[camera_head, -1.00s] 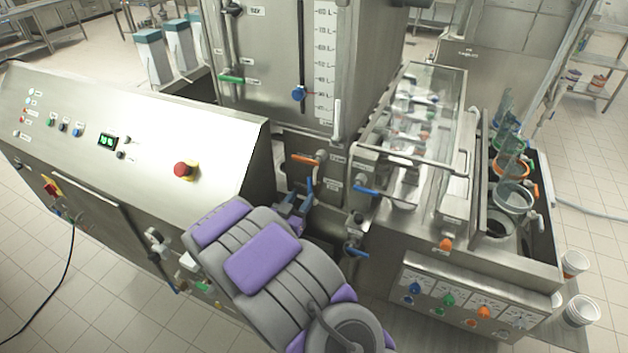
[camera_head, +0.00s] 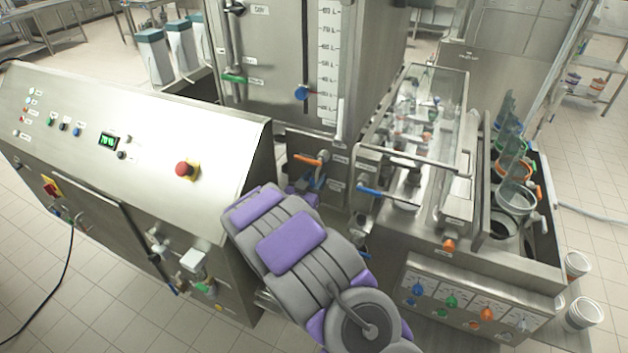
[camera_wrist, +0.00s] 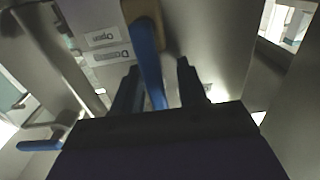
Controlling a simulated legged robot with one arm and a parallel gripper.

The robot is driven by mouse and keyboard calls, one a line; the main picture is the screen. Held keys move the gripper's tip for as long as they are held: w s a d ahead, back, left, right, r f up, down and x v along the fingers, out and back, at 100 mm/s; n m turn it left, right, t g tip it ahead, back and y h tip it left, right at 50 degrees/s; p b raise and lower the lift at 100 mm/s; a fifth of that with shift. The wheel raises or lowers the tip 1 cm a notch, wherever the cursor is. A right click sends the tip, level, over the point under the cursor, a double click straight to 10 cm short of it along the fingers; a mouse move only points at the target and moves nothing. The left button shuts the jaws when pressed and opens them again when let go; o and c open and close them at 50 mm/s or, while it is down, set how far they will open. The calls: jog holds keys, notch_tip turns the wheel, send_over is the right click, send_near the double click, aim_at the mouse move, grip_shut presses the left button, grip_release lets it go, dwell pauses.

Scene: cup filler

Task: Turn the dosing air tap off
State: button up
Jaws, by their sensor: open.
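In the wrist view, a blue tap lever (camera_wrist: 148,62) runs down from a tan hub between the two dark fingers of my gripper (camera_wrist: 158,68). The fingers are apart, one on each side of the lever; I cannot tell whether either touches it. Beside it is a pale plate with small labels (camera_wrist: 105,45), one reading like "Open", seen upside down. No readable label names this as the dosing air tap. In the head view, my arm largely hides the gripper, which is below an orange lever (camera_head: 307,159) on the machine front.
Another blue lever (camera_head: 376,191) sticks out to the right, below the clear-covered filling unit (camera_head: 425,110). A sloped control panel (camera_head: 130,130) with a red emergency button (camera_head: 187,170) stands left of my arm. A box with coloured knobs (camera_head: 465,305) is at lower right.

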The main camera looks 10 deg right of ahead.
jog(key=shift+a, duration=0.15)
jog(key=shift+c, duration=1.2)
jog(key=shift+d, duration=0.25)
grip_shut()
jog(key=shift+a+r+p, duration=0.15)
jog(key=shift+p, duration=0.25)
jog(key=n+p, duration=0.1)
jog(key=p, duration=0.1)
jog(key=a+n+p, duration=0.1)
jog(key=p, duration=0.1)
jog(key=shift+w+r+n, duration=0.2)
jog(key=shift+w+n, duration=0.1)
jog(key=shift+w, duration=0.05)
jog(key=w+a+f+n+p, duration=0.2)
jog(key=f+n+p, duration=0.4)
jog(key=n, duration=0.9)
jog(key=shift+w+a+n+p, duration=0.3)
jog(key=shift+a+p, duration=0.45)
jog(key=shift+p, duration=0.4)
